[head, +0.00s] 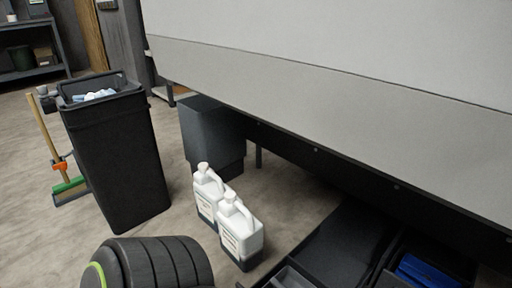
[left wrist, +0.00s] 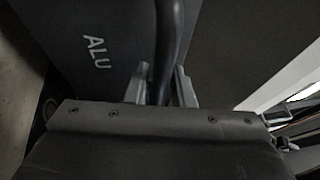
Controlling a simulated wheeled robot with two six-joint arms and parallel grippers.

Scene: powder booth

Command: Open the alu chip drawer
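In the left wrist view a dark panel marked "ALU" (left wrist: 97,52) fills the upper left; I take it as the alu chip drawer's front. A dark bar-shaped handle (left wrist: 166,35) runs down from the top beside the lettering. My left gripper (left wrist: 160,80) has one pale finger on each side of this bar. I cannot tell whether the fingers press on it or stand slightly apart. The lower end of the bar is hidden behind the gripper body. The head view does not show the lettering or either gripper. My right gripper is out of view.
In the head view two white jugs (head: 240,230) stand on the floor before a dark grey box (head: 213,130) under the large grey housing (head: 330,75). A black bin (head: 115,155) and a broom (head: 65,182) stand left. Black trays (head: 335,245) lie lower right.

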